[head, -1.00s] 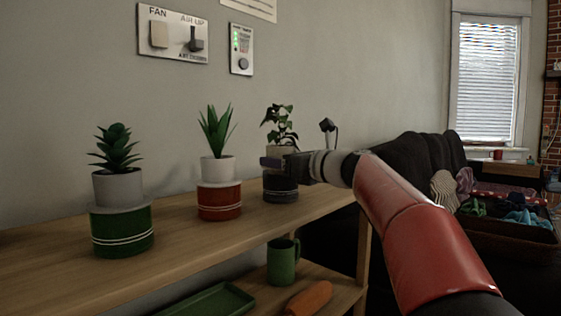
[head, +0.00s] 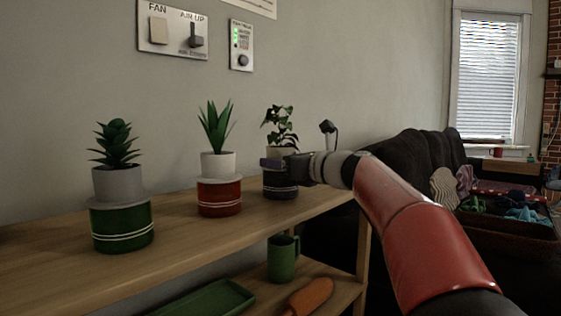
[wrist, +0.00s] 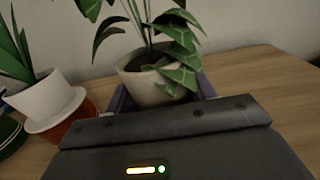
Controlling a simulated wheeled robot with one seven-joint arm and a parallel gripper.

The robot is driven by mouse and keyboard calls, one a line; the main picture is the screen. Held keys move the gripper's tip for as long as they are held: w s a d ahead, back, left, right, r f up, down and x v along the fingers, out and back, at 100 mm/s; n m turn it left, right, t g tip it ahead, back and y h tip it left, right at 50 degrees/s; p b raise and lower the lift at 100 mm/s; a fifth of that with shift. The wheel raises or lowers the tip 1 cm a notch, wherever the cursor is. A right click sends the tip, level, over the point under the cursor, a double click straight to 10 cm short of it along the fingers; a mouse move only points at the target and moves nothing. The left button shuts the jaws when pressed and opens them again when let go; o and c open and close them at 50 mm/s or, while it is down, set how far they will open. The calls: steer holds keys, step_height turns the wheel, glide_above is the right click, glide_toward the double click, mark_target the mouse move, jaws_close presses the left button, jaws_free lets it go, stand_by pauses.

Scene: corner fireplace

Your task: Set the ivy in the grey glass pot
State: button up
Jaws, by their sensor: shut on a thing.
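The ivy (head: 280,128), with trailing variegated leaves in a small pale pot (head: 280,153), is at the right end of the shelf top. It stands upright at the mouth of a dark grey pot (head: 281,190) with light stripes. My gripper (head: 275,163) is shut on the ivy's small pot, just above the dark pot's rim. In the wrist view the fingers lie on both sides of the small pot (wrist: 155,88), with the ivy leaves (wrist: 180,62) above. The gripper hides the join between the two pots, so I cannot tell how deep it sits.
A red pot (head: 219,198) with a spiky plant and a green pot (head: 122,228) with a succulent stand to the left. A green mug (head: 283,258), green tray (head: 215,300) and orange object (head: 309,297) are on the lower shelf. A dark sofa (head: 400,160) is behind my arm.

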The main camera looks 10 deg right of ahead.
steer(key=o, duration=0.8)
steer(key=shift+o, duration=0.2)
